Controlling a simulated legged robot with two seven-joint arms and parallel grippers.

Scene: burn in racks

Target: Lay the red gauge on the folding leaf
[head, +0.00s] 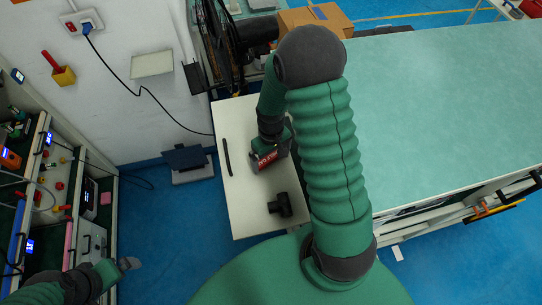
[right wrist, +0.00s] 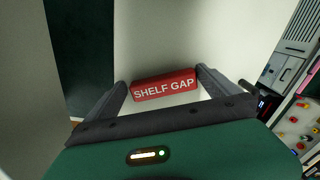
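The red gauge (right wrist: 165,86) bears the white words "SHELF GAP" and spans the gap between my right gripper's two dark fingers in the right wrist view. In the head view the gauge (head: 265,160) shows as a small red piece at my right gripper (head: 268,163), over the cream folding leaf (head: 245,205). The fingers appear shut on its two ends. I cannot tell whether the gauge touches the leaf. My left gripper (head: 130,263) is at the lower left of the head view, away from the leaf; its fingers are not clear.
A black strip (head: 227,157) and a black object (head: 280,205) lie on the leaf. A green-topped bench (head: 440,110) is on the right, a cardboard box (head: 315,17) at the back. Racks with instruments (head: 60,190) stand at the left. The leaf's front left is bare.

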